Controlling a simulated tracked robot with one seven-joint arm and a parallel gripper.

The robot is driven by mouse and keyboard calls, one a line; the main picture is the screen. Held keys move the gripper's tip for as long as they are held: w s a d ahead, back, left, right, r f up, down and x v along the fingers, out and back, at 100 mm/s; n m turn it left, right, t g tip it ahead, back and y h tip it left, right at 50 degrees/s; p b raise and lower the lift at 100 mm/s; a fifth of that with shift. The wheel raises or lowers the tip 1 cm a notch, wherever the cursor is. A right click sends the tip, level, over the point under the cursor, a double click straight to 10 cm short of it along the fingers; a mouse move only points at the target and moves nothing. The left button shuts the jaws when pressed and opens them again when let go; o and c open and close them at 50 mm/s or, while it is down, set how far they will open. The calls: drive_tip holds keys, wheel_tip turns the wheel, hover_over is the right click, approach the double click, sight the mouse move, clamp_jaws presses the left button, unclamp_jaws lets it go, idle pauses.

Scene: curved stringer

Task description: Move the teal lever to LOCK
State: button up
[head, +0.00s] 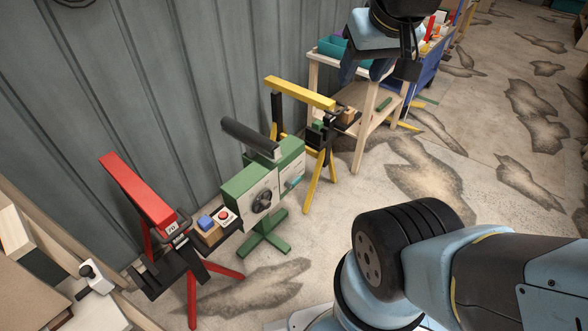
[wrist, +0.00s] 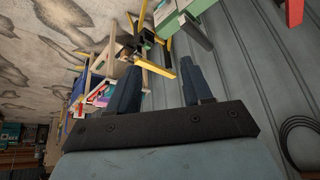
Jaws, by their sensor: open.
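A green machine (head: 250,188) on a green cross-shaped foot stands by the grey wall in the head view. A small teal part (head: 293,181) on its right front face looks like the teal lever. It is too small to read any LOCK marking or tell its exact position. The machine's front has a dark round knob (head: 262,201). My gripper (head: 366,72) is high at the upper right of the head view, well apart from the machine. In the wrist view its two fingers (wrist: 160,84) are spread with nothing between them. The machine (wrist: 168,18) shows partly at the top there.
A red-topped stand (head: 138,190) with a box of buttons (head: 215,226) is left of the machine. A yellow-topped stand (head: 300,92) is close on its right, before a wooden table (head: 362,142). The stained floor (head: 420,170) in front is open.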

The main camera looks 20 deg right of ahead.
drive_tip(key=w+d+f+m+g+y, duration=0.25)
drive_tip(key=w+f+m, duration=0.5)
drive_tip(key=w, duration=0.45)
drive_tip(key=w+d+f+m+g+y, duration=0.1)
drive_tip(key=w+f+m+g+y, duration=0.4)
drive_tip(key=w+f, duration=0.55)
drive_tip(key=w+d+f+m+y, duration=0.1)
drive_tip(key=w+d+f+m, duration=0.1)
drive_tip(key=w+f+m, duration=0.3)
drive_tip(key=w+d+f+m+t+y, duration=0.1)
drive_tip(key=d+f+m, duration=0.1)
drive_tip(key=f, duration=0.5)
drive_tip(key=w+d+f+m+y, duration=0.2)
drive_tip(key=w+f+m, duration=0.2)
drive_tip(key=f, duration=0.2)
drive_tip(key=m+t+y, duration=0.4)
drive_tip(key=m+t, duration=0.7)
drive_tip(key=m, duration=0.8)
approach(299, 181)
drive_tip(key=shift+g, duration=0.25)
drive_tip(key=x, duration=0.9)
drive_tip(key=shift+w+r, duration=0.2)
drive_tip(key=shift+r, duration=0.05)
